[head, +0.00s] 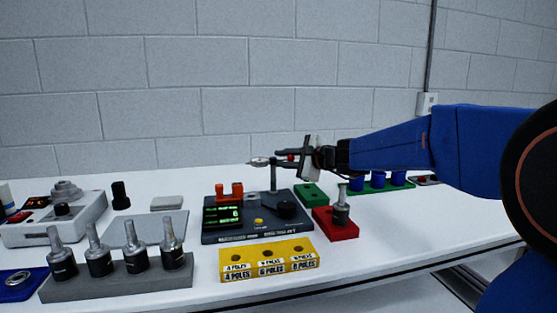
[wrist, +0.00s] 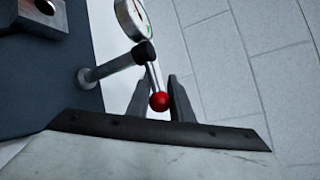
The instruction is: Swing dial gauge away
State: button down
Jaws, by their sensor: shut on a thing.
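The dial gauge (head: 259,162) sits at the left end of a thin arm on top of an upright post (head: 274,176), which rises from the dark tester base (head: 240,226). In the wrist view the round gauge face (wrist: 133,17) is partly cut off at the top, and the post (wrist: 97,73) leads to a black joint. A metal lever (wrist: 152,74) runs from this joint to a red ball knob (wrist: 159,101). My gripper (head: 293,156) is to the right of the post. Its two fingers (wrist: 160,86) are shut on the red ball knob.
A yellow poles block (head: 268,262) lies in front of the tester. A red block with a servo-like part (head: 341,213) and a green block (head: 311,194) stand at its right. A grey rack (head: 119,278) holds several shafted parts. The wall is close behind.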

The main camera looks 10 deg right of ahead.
aim_at(293, 159)
jog(key=shift+s+d+m+t+h, duration=0.15)
jog(key=shift+m+t+h, duration=0.1)
jog(key=shift+m+h, duration=0.2)
jog(key=shift+s+d+m+t+h, duration=0.15)
jog(key=shift+m+t+h, duration=0.1)
jog(key=shift+m+h, duration=0.15)
jog(key=shift+h, duration=0.25)
jog(key=c, duration=1.6)
grip_release()
jog(key=shift+o, duration=0.2)
jog(key=shift+v, duration=3.75)
jog(key=shift+c, duration=0.6)
